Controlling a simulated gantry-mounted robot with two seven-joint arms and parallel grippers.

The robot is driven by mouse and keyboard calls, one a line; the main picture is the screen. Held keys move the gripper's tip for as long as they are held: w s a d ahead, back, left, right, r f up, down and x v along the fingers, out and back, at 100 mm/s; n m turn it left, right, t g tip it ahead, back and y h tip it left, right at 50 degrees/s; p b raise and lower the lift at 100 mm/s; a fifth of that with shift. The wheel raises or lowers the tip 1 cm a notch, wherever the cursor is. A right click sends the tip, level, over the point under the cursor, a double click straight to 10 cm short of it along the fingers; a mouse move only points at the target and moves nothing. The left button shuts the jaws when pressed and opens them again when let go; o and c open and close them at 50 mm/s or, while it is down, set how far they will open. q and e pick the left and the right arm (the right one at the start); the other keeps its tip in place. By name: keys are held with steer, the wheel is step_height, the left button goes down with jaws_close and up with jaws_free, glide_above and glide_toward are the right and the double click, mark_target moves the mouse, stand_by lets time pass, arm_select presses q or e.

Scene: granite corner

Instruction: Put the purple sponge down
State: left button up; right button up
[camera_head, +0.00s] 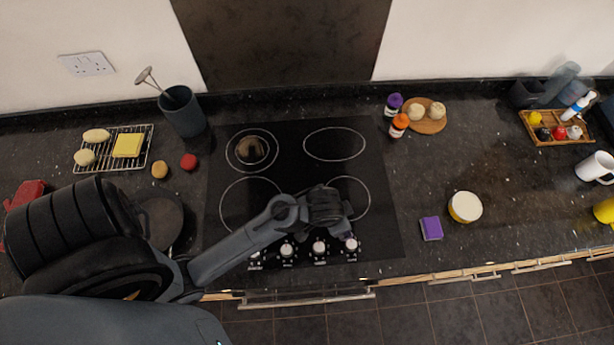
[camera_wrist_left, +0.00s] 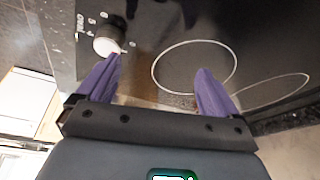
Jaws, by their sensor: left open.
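The purple sponge (camera_head: 431,228) lies on the dark granite counter, just right of the black hob, in the head view. My left gripper (camera_head: 349,210) is over the right front part of the hob, to the left of the sponge and apart from it. In the left wrist view, the purple fingers of this gripper (camera_wrist_left: 160,78) are spread apart with nothing between them. The sponge does not show in that view. My right gripper is not in view.
A white-topped yellow bowl (camera_head: 465,207) stands right of the sponge. Spice jars (camera_head: 399,124) and a round wooden board (camera_head: 428,125) are behind. The hob knobs (camera_head: 319,247) are near my left gripper. Counter between hob and sponge is clear.

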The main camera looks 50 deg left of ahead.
arm_select(q)
steer(key=s+a+r, duration=0.1)
steer(key=s+a, duration=0.1)
steer(key=s, duration=0.3)
steer(key=s+a+r, duration=0.2)
steer(key=s, duration=0.4)
steer(key=shift+a+r+n, duration=0.15)
steer(key=shift+r+n, duration=0.15)
steer(key=shift+n, duration=0.1)
steer(key=shift+r+p, duration=0.4)
stand_by(0.4)
